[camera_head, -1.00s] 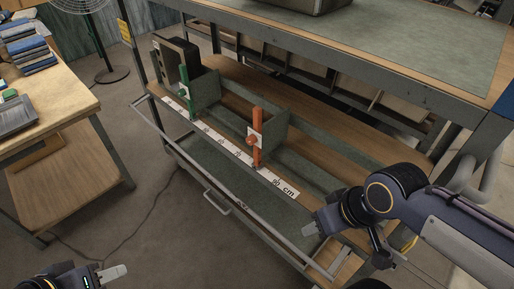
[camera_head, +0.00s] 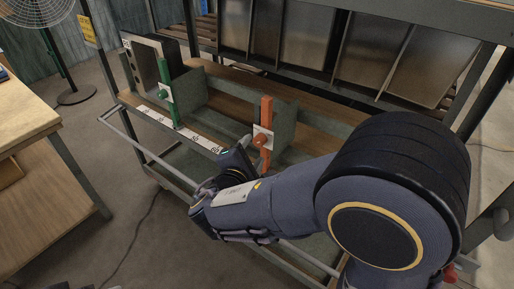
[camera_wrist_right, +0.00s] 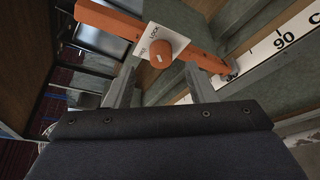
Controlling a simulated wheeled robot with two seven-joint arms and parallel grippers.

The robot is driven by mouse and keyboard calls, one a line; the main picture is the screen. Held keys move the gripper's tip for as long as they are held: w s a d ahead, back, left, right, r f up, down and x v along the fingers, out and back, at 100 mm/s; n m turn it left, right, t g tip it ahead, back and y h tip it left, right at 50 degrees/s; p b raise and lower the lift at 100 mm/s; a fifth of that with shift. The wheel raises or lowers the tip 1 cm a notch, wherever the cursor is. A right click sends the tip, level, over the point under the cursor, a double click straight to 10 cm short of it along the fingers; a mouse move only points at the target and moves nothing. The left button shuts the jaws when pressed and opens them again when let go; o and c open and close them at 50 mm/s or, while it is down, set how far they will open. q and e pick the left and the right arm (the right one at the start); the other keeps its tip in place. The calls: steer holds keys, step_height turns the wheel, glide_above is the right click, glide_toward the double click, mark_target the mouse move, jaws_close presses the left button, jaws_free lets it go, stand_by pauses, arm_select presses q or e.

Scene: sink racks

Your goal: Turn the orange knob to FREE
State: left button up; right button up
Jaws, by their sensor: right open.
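The orange knob (camera_wrist_right: 161,54) is round, with a small pale mark on its face. It sits on a white plate (camera_wrist_right: 152,37) lettered LOCK and, less legibly, FREE; I cannot tell which word the mark points to. The plate is on an orange upright (camera_head: 266,113) on the cart, and the knob also shows in the head view (camera_head: 260,141). My right gripper (camera_wrist_right: 160,72) is open, its two fingers on either side of the knob in the wrist view. Contact cannot be told. My left gripper is out of view.
A green upright (camera_head: 167,93) with a dark item behind it stands left of the orange one. A white scale (camera_head: 202,142) runs along the cart's front. Grey divider panels (camera_head: 286,122) and a front rail (camera_head: 140,143) are close to my right arm.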

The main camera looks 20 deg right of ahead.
mark_target(256, 141)
steer(key=shift+x, duration=2.25)
steer(key=shift+c, duration=0.4)
steer(key=c, duration=0.9)
steer(key=shift+r+p, duration=0.2)
steer(key=shift+p, duration=0.3)
steer(key=n+g+h+p, duration=0.1)
steer(key=n+g+p, duration=0.1)
steer(key=p, duration=0.4)
steer(key=n+g+h+p, duration=0.1)
steer(key=n+p, duration=0.3)
steer(key=p, duration=0.2)
steer(key=n+g+h+p, duration=0.1)
steer(key=n+g+p, duration=0.1)
steer(key=p, duration=0.4)
steer(key=shift+w+a+r+n+g, duration=0.3)
steer(key=shift+w+a+n, duration=0.1)
steer(key=shift+n, duration=0.2)
steer(key=shift+f+n+g+h+p, duration=0.2)
steer(key=shift+n+g+h+p, duration=0.15)
steer(key=shift+n+p, duration=0.5)
steer(key=shift+w+f+n+g+h+p, duration=0.15)
steer(key=shift+n+g+h+p, duration=0.2)
steer(key=shift+n+p, duration=0.35)
